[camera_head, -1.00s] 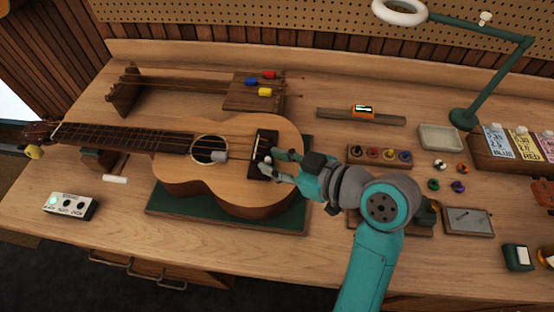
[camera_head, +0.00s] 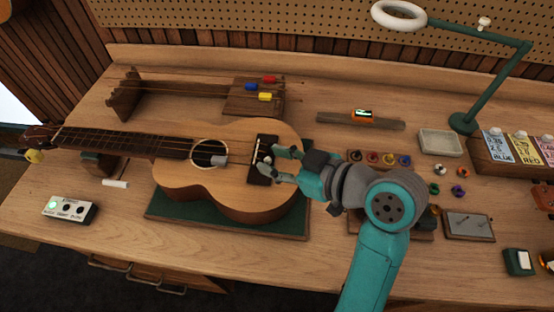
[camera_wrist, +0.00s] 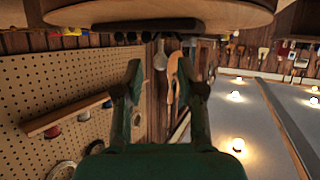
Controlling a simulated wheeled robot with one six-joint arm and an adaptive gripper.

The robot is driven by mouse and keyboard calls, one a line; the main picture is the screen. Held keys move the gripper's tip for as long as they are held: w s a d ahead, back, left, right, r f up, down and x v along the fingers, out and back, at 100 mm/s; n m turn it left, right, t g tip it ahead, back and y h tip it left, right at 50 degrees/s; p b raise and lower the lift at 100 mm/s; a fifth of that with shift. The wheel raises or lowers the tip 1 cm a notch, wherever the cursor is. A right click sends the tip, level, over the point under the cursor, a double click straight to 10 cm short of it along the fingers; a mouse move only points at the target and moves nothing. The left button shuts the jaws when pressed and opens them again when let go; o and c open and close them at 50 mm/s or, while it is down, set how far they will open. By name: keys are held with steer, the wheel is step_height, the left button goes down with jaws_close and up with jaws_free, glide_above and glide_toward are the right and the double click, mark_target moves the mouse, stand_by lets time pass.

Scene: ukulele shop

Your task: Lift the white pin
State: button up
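The ukulele (camera_head: 225,180) lies face up on a green mat, with its dark bridge (camera_head: 254,172) at the right of its body. A tiny pale spot (camera_head: 268,160) shows at the bridge, beside my fingertips; it may be the white pin, but it is too small to be sure. My gripper (camera_head: 274,164) is just right of the bridge, fingers pointing left. In the wrist view my gripper (camera_wrist: 159,70) has its two fingers apart with nothing between them. The bridge (camera_wrist: 146,27) shows above them there, with several dark pegs.
A white cylinder (camera_head: 115,184) lies on the bench left of the ukulele, and a pale grey cylinder (camera_head: 218,160) is at the sound hole. A rack of coloured pegs (camera_head: 372,157) and a shallow tray (camera_head: 440,143) stand to the right. A green lamp (camera_head: 463,122) stands behind.

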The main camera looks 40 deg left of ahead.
steer(key=v, duration=1.2)
steer(key=shift+s, duration=0.15)
stand_by(0.5)
